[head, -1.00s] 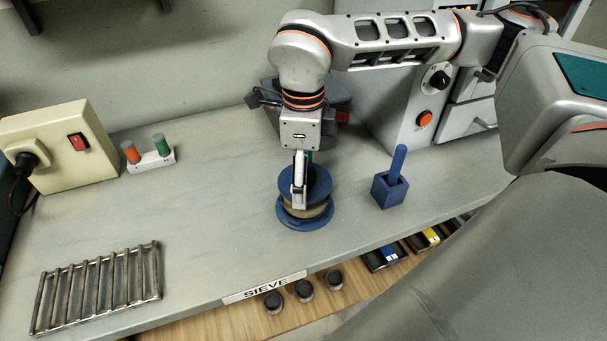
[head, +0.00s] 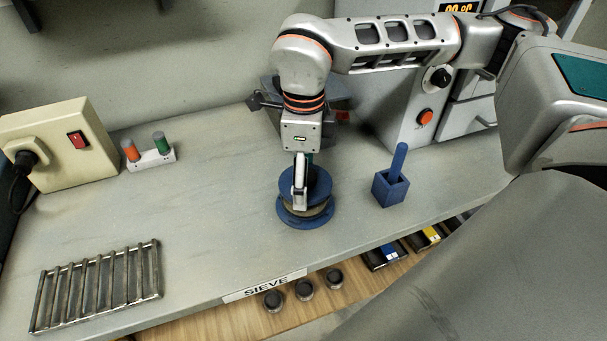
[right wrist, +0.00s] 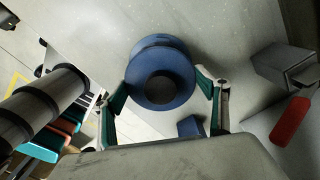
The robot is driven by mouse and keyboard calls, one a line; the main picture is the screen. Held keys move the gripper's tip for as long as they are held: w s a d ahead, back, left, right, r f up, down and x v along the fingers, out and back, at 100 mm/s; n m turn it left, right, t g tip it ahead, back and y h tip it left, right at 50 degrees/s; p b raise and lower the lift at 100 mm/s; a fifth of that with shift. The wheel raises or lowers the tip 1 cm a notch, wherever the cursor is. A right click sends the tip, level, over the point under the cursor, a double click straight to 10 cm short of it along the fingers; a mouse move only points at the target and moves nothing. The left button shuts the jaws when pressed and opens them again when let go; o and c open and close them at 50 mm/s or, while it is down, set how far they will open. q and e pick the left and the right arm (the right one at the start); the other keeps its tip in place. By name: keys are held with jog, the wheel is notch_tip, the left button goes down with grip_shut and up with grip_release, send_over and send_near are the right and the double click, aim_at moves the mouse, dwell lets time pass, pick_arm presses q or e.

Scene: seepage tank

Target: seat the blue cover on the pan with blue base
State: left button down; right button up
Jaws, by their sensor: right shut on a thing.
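The blue cover (head: 319,187) is a round blue disc with a dark centre, seen from above in the right wrist view (right wrist: 140,88). It is directly over the pan with blue base (head: 294,219), whose tan wall shows as a thin band between the cover and its wide blue base. Whether the cover is fully down on the pan cannot be told. My right gripper (head: 300,196) points down and is shut on the cover, with its fingers on opposite sides of it in the wrist view (right wrist: 164,98). My left gripper is out of view.
A blue square holder (head: 388,191) with an upright blue stick stands to the right. A metal rod rack (head: 97,287) lies front left. A grey machine with an orange button (head: 425,117) stands behind right. The bench between rack and pan is clear.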

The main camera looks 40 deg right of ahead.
jog(key=shift+f, duration=0.5)
jog(key=o, duration=1.3)
jog(key=shift+r, duration=0.2)
notch_tip(320, 180, up, 12)
jog(key=shift+f, duration=0.2)
